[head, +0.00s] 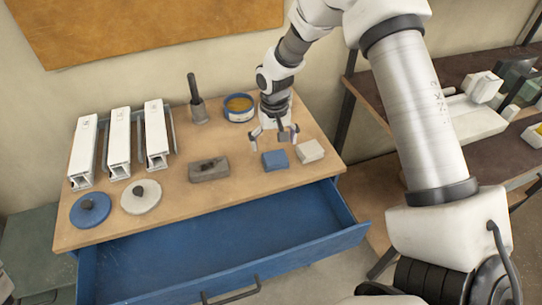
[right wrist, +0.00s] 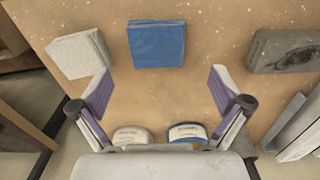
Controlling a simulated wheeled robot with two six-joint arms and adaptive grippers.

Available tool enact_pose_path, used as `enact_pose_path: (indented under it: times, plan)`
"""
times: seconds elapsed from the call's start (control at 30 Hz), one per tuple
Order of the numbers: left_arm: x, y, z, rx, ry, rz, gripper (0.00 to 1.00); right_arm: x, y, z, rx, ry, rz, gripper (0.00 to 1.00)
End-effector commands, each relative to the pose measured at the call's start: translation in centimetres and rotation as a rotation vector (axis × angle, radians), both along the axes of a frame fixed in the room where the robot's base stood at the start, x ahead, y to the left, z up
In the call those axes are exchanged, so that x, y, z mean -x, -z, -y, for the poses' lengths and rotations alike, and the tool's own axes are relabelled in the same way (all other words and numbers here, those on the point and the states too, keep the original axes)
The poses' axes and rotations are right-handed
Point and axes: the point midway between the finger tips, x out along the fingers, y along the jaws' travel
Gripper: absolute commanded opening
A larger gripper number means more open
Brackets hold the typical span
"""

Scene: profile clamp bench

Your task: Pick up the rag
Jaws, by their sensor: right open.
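Two folded, cloth-like pads lie side by side near the front right of the bench, a blue one (head: 275,160) and a pale grey one (head: 310,151). I cannot tell for sure which is the rag. In the right wrist view the blue pad (right wrist: 157,43) is at top centre and the pale pad (right wrist: 78,54) is left of it. My right gripper (head: 275,138) is open and empty, just behind the pads on the bench's wall side. Its spread fingers also show in the right wrist view (right wrist: 160,90), apart from both pads. My left gripper is not in view.
A grey block (head: 208,170) lies left of the blue pad. A blue-rimmed tin (head: 240,107) stands behind; two tins show in the wrist view. White clamped profiles (head: 119,142) and two discs fill the left. A blue drawer (head: 220,235) is open in front. Shelves stand right.

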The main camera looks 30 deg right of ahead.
Motion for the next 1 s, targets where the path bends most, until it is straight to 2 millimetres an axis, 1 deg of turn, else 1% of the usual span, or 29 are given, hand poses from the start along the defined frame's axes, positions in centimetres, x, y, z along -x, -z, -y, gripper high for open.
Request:
enact_pose_path:
  times: [0.07,0.2,0.3,0.4,0.53,0.57,0.6,0.67,0.7,0.73,1.0]
  plan:
    - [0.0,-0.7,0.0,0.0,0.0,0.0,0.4,0.1,0.8,0.1,0.0,0.0,-0.002,1.0]
    - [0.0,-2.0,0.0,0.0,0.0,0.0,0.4,0.3,3.2,0.4,0.0,0.0,-0.004,1.0]
    - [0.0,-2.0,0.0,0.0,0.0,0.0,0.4,0.3,4.9,0.3,0.0,-0.001,-0.001,1.0]
    - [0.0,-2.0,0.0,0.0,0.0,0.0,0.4,0.2,5.4,0.3,0.0,-0.001,0.001,1.0]
    - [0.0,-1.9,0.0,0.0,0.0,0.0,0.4,0.2,5.4,0.3,-0.001,-0.002,0.001,1.0]
    - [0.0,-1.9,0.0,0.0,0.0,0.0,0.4,0.2,5.4,0.3,-0.001,-0.002,0.001,0.93]
    - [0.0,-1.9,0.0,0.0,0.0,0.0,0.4,0.2,5.4,0.3,-0.001,-0.002,0.001,0.79]
    - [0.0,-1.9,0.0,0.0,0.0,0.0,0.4,0.2,5.4,0.3,-0.001,-0.002,0.001,0.57]
    - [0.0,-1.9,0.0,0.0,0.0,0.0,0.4,0.2,5.4,0.3,-0.001,-0.002,0.001,0.43]
    - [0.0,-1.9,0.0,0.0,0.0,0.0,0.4,0.3,5.4,0.3,-0.001,-0.002,0.0,0.4]
    - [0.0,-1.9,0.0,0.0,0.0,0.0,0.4,0.3,5.5,0.3,0.0,-0.002,0.0,0.4]
